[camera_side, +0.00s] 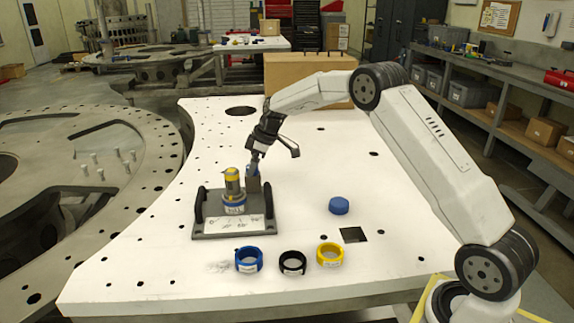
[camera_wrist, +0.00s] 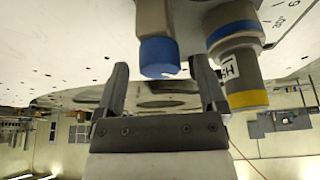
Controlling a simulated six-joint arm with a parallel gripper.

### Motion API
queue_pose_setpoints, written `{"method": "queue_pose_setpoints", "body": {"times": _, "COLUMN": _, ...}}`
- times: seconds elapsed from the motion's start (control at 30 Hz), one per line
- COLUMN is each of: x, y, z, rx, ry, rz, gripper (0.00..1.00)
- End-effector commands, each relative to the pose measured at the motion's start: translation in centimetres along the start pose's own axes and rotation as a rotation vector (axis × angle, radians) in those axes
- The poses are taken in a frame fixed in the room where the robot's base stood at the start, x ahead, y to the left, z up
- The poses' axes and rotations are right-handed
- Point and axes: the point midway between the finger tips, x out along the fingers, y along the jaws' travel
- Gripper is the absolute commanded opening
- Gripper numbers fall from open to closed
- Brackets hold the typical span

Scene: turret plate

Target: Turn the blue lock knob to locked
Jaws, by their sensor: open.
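The blue lock knob (camera_wrist: 160,56) sits on the end of a grey post beside the turret. It also shows small in the side view (camera_side: 254,168), just under my gripper (camera_side: 257,153). The turret (camera_side: 233,184) is a grey cylinder with a yellow top and a blue band with a white label, standing on a grey plate (camera_side: 205,229). In the wrist view my gripper (camera_wrist: 158,68) is open, with one finger on each side of the knob's image. The right finger appears close to the turret. I cannot tell whether either finger touches the knob.
Black handles (camera_side: 199,205) flank the turret on the plate. A loose blue cap (camera_side: 339,206) lies to the right on the white table (camera_side: 310,185). A blue ring (camera_side: 248,260), a black ring (camera_side: 292,263) and a yellow ring (camera_side: 330,255) lie in front, near a square hole (camera_side: 353,235).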

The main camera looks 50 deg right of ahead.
Motion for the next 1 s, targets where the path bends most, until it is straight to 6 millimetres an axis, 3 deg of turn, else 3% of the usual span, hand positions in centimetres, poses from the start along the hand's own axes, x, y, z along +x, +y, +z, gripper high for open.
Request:
{"method": "queue_pose_setpoints", "body": {"times": 0.3, "x": 0.18, "y": 0.01, "z": -0.03, "rx": 0.000, "ry": 0.001, "rz": 0.001, "gripper": 0.87}}
{"method": "queue_pose_setpoints", "body": {"times": 0.5, "x": 0.16, "y": 0.01, "z": -0.02, "rx": 0.000, "ry": 0.001, "rz": 0.000, "gripper": 0.24}}
{"method": "queue_pose_setpoints", "body": {"times": 0.57, "x": 0.16, "y": 0.01, "z": -0.02, "rx": 0.000, "ry": 0.001, "rz": 0.000, "gripper": 0.05}}
{"method": "queue_pose_setpoints", "body": {"times": 0.6, "x": 0.16, "y": 0.01, "z": -0.01, "rx": 0.000, "ry": 0.000, "rz": 0.000, "gripper": 0.00}}
{"method": "queue_pose_setpoints", "body": {"times": 1.0, "x": 0.14, "y": -0.02, "z": -0.02, "rx": 0.051, "ry": 0.001, "rz": 0.021, "gripper": 0.00}}
